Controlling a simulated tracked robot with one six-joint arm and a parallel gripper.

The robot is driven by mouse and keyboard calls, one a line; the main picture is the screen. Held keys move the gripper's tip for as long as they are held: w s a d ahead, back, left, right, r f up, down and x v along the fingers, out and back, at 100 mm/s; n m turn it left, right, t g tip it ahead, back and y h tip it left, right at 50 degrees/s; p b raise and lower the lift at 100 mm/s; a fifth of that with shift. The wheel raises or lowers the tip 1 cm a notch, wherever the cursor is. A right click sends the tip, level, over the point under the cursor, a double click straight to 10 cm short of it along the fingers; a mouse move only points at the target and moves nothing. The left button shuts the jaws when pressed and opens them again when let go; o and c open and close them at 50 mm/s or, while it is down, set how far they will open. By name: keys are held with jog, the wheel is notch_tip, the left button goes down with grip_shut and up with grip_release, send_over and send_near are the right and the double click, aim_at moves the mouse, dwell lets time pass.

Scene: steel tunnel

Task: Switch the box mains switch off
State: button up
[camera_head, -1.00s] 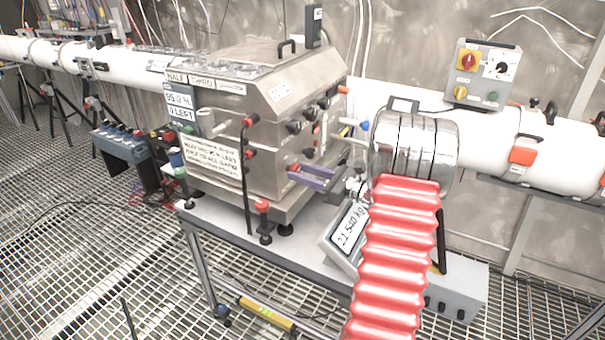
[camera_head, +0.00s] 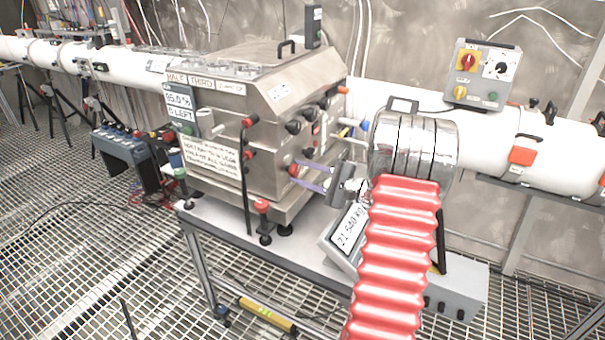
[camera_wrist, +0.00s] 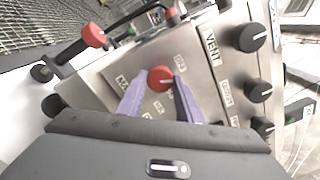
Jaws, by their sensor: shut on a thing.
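The box is a steel cabinet (camera_head: 275,110) on a grey table. Its mains switch is a red round knob (camera_wrist: 160,77) with a white pointer line, on the front panel beside a "MAINS" label (camera_wrist: 124,82) and an "OFF" label (camera_wrist: 180,61). In the head view the red knob (camera_head: 293,170) shows low on the cabinet's right face. My gripper (camera_wrist: 158,84) has two purple fingers, one on each side of the knob, shut on it. The pointer line runs roughly rightward in the wrist view; its exact setting is hard to read.
Black knobs (camera_wrist: 250,37) line the panel to the right, near a "VENT" label. A red-topped lever (camera_wrist: 94,34) stands at the left. A grey control box (camera_head: 482,75) with a red-yellow switch hangs over the white pipe. A display (camera_head: 347,232) sits below my gripper.

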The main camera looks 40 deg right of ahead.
jog(key=n, duration=0.4)
jog(key=shift+f+n, duration=0.1)
jog(key=shift+n, duration=0.3)
jog(key=shift+s, duration=0.1)
jog(key=o, duration=1)
jog(key=shift+o, duration=0.2)
jog(key=v, duration=1.3)
jog(key=shift+s, duration=0.35)
